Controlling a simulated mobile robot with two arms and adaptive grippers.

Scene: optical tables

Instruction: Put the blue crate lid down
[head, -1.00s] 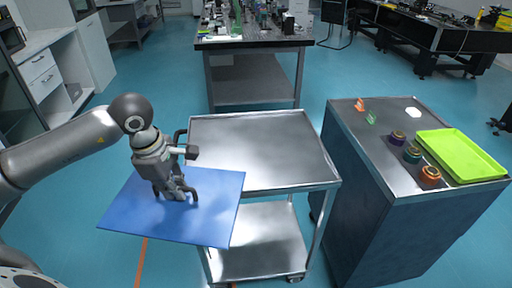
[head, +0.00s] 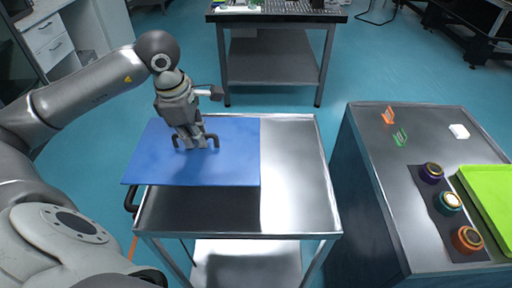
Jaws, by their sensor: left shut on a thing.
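The blue crate lid (head: 225,167) is a flat blue panel in the head view. It is over the left part of the steel cart's top shelf (head: 298,190), and its left end sticks out past the cart's left edge. A dark shadow shows on the shelf in front of it; I cannot tell whether the lid touches the shelf. My left gripper (head: 196,143) comes down from above and is shut on the lid near its middle; the fingertips are partly hard to make out. My right gripper is not in view.
The right part of the cart's top is bare. A cabinet (head: 385,190) at the right holds a green tray (head: 490,205), several coloured round items on a dark mat, and small orange and green pieces. A bench (head: 275,17) stands behind the cart.

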